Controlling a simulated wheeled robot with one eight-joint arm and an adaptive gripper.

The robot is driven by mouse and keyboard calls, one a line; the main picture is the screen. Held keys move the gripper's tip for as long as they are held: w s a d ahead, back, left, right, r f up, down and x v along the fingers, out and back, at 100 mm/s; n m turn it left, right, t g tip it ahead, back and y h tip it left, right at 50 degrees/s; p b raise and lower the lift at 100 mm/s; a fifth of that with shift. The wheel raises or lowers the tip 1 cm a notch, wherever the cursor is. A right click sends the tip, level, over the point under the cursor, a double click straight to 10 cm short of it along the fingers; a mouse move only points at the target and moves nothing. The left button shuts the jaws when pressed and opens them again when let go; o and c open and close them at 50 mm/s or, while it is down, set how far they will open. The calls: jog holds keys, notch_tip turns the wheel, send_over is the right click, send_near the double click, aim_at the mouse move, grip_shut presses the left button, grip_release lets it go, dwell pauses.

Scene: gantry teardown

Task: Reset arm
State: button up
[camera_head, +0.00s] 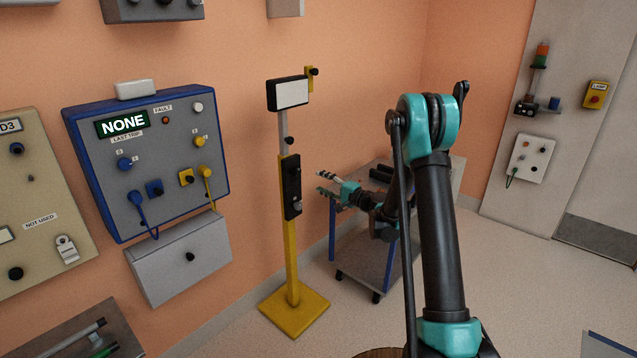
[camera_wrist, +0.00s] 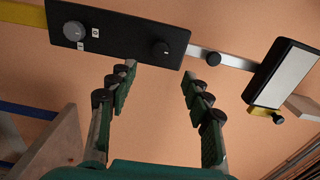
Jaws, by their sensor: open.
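My arm stands in the middle right of the head view, bent at the elbow. My gripper (camera_head: 325,184) points left toward the yellow stand. It is open and empty, apart from everything. In the wrist view my gripper's fingers (camera_wrist: 158,95) are spread wide. Beyond them is the black control box (camera_wrist: 120,32) with a knob and a dial. This box (camera_head: 291,186) is mounted on the yellow stand (camera_head: 291,250) in the head view. A white-faced display (camera_head: 290,94) tops the stand, and it also shows at the right of the wrist view (camera_wrist: 283,75).
A blue-edged panel (camera_head: 170,150) reading "NONE" hangs on the left wall above a grey box (camera_head: 180,260). A beige panel (camera_head: 35,215) is at far left. A cart (camera_head: 372,262) stands behind my arm. Wall devices (camera_head: 531,157) are at right.

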jog(key=s+d+f+n+g+h, duration=0.2)
jog(key=s+d+h, duration=0.2)
jog(key=s, duration=1)
jog(key=s+d+f+n+g+h, duration=0.2)
jog(key=s+d+h, duration=0.3)
jog(key=s+d, duration=0.6)
jog(key=s+d+f+n+g+h, duration=0.2)
jog(key=s+d+h, duration=0.3)
jog(key=s, duration=1.4)
jog(key=d+n, duration=0.1)
jog(key=d, duration=0.2)
jog(key=shift+d+f+g, duration=0.2)
jog(key=shift+g, duration=0.2)
